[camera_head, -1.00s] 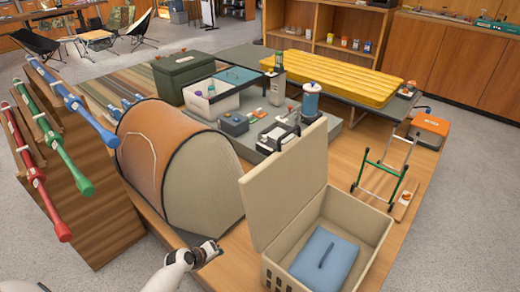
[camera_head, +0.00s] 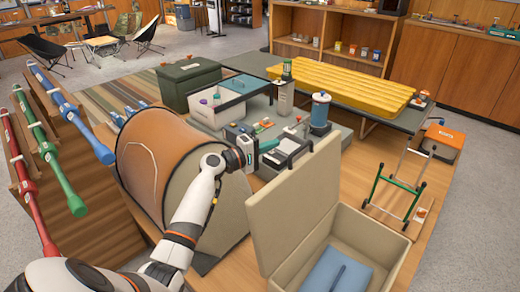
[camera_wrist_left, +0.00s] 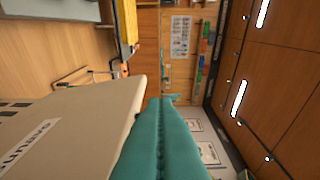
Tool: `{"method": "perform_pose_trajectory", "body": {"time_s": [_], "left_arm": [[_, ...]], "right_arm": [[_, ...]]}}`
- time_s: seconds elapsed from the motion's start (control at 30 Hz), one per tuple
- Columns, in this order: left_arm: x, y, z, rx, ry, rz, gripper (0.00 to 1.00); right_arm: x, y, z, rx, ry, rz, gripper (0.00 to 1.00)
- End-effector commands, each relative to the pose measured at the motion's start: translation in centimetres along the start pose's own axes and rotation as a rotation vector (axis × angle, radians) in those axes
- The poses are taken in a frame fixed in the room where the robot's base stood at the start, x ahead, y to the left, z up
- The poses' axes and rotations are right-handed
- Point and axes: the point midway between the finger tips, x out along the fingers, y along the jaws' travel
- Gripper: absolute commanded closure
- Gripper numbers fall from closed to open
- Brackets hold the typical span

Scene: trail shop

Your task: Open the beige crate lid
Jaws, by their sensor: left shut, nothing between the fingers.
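The beige crate (camera_head: 362,233) stands at the lower right of the head view. Its lid (camera_head: 296,205) is raised and stands upright along the crate's left side, so the inside shows. A blue folded item (camera_head: 337,273) lies in the crate. My left gripper (camera_head: 269,145) is in front of the tent, above and to the left of the lid's top edge in the picture. Its teal fingers also show in the left wrist view (camera_wrist_left: 165,104), pressed together and empty. A beige panel with lettering (camera_wrist_left: 80,125) is beside them there. My right gripper is out of view.
An orange and beige tent (camera_head: 160,165) stands behind my left arm. A grey platform with a white divided bin (camera_head: 222,112) and a blue lantern (camera_head: 320,113) lies beyond the lid. A green folding cart frame (camera_head: 397,190) stands right of the crate.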

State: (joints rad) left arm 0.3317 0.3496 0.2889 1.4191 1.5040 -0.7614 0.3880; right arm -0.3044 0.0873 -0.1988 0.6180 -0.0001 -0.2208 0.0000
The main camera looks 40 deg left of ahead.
Motion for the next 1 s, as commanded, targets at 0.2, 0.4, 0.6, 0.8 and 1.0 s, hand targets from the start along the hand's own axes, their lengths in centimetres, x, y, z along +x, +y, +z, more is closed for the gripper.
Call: {"method": "perform_pose_trajectory", "body": {"time_s": [0.2,0.4,0.6,0.8,1.0], "left_arm": [[3.5,-0.2,-1.2,0.0,0.002,0.002,1.0],[4.0,0.0,-3.4,-0.001,0.001,0.003,1.0],[4.1,0.1,-3.9,0.001,-0.001,0.002,1.0],[4.1,0.1,-3.9,0.001,-0.001,0.002,1.0],[4.6,-0.7,-5.7,0.045,0.003,0.015,1.0]], "right_arm": [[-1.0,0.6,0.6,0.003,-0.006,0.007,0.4],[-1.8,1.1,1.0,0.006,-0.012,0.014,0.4],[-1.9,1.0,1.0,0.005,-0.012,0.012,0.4],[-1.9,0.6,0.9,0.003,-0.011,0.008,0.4],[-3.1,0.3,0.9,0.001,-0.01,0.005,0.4]]}}
